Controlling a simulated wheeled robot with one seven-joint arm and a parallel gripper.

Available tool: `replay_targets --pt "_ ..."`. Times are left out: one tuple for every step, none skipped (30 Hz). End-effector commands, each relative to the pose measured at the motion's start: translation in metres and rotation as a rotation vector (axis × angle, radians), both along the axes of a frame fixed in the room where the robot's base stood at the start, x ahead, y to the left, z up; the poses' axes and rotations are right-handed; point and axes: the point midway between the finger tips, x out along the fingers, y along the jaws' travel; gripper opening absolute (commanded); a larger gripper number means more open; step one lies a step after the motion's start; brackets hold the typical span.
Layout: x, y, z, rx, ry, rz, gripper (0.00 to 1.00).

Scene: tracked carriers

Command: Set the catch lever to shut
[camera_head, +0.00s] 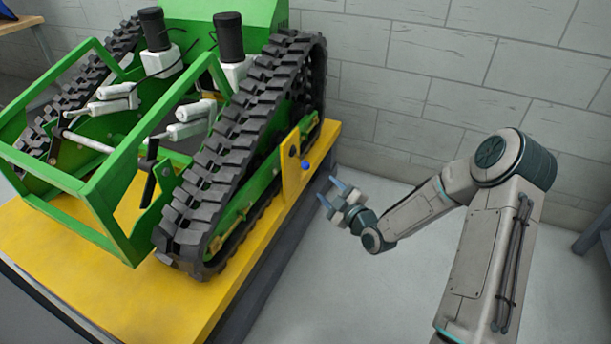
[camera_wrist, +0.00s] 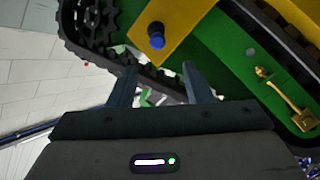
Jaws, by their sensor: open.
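A yellow plate (camera_head: 291,178) stands on the near side of the green tracked carrier. It bears a dark round pivot (camera_head: 293,152) and a blue knob (camera_head: 306,165) just below and right of it, which I take as the catch lever. In the wrist view the blue knob (camera_wrist: 156,41) shows against a dark round part on the yellow plate (camera_wrist: 182,22). My gripper (camera_head: 330,192) is open and empty, a short way right of and below the knob. In the wrist view the knob lies just beyond and between the fingertips (camera_wrist: 158,69). The lever's arm is mostly hidden.
The black track (camera_head: 222,150) runs close behind the plate. A brass-coloured fitting (camera_wrist: 287,94) sits on the green side at right in the wrist view. The carrier stands on a yellow-topped platform (camera_head: 190,308). Open grey floor (camera_head: 370,265) lies around my arm, before a block wall (camera_head: 400,90).

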Motion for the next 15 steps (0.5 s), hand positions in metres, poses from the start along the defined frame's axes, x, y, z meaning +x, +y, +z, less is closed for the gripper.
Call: replay_targets --pt "0.000 0.000 -0.007 0.019 -0.022 -0.004 0.45" --pt "0.001 0.001 -0.007 0.026 -0.034 -0.005 0.45" --pt "0.001 0.001 -0.007 0.033 -0.047 -0.008 0.45" --pt "0.002 0.001 -0.007 0.036 -0.054 -0.009 0.45" --pt "0.003 0.002 -0.007 0.039 -0.059 -0.010 0.45" --pt "0.005 0.003 -0.006 0.041 -0.064 -0.011 0.45" --pt "0.007 0.005 -0.006 0.042 -0.065 -0.010 0.45" --pt "0.010 0.007 -0.006 0.043 -0.066 -0.009 0.45" --pt "0.014 0.010 -0.006 0.042 -0.067 -0.008 0.45" --pt "0.018 0.013 -0.006 0.041 -0.066 -0.008 0.45" --pt "0.022 0.016 -0.006 0.042 -0.065 -0.008 0.45" --pt "0.029 0.020 -0.007 0.042 -0.065 -0.009 0.45" --pt "0.034 0.024 -0.007 0.042 -0.065 -0.009 0.45" --pt "0.040 0.028 -0.007 0.042 -0.065 -0.008 0.45" --pt "0.047 0.033 -0.006 0.043 -0.066 -0.009 0.45"
